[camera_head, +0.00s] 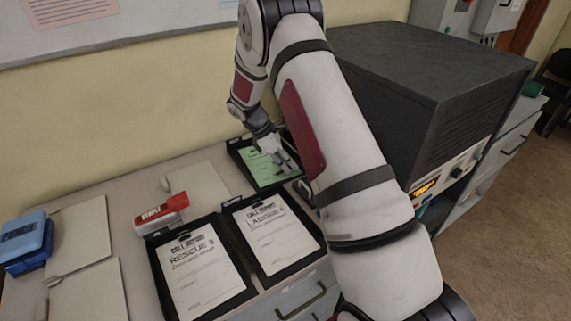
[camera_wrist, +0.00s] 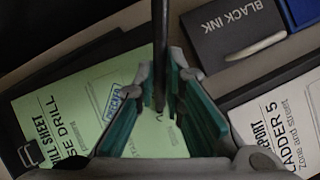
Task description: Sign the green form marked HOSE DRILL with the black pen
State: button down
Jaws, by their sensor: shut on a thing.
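The green form (camera_wrist: 60,115), with DRILL and part of HOSE visible in the wrist view, lies in a black tray at the back of the desk; it also shows in the head view (camera_head: 258,172). A boxed blue print is on it. My gripper (camera_wrist: 164,75) is over the form and shut on a dark, slim pen (camera_wrist: 160,35), which stands between the teal finger pads. In the head view my gripper (camera_head: 281,160) covers the form's right part. Whether the pen's tip touches the paper cannot be told.
LADDER 5 (camera_head: 272,238) and RESCUE 3 (camera_head: 203,275) forms lie in black trays nearer. A red-white stapler (camera_head: 160,213) and blue punch (camera_head: 25,242) stand left. A BLACK INK box (camera_wrist: 230,30) is beside the form. A large dark cabinet (camera_head: 420,85) stands right.

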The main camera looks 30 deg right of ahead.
jog(key=shift+d, duration=0.25)
jog(key=shift+w+d+b, duration=0.15)
jog(key=shift+d+b, duration=0.15)
jog(key=shift+d, duration=0.1)
notch_tip(320, 180, up, 7)
jog(key=shift+p, duration=0.3)
dwell(0.7)
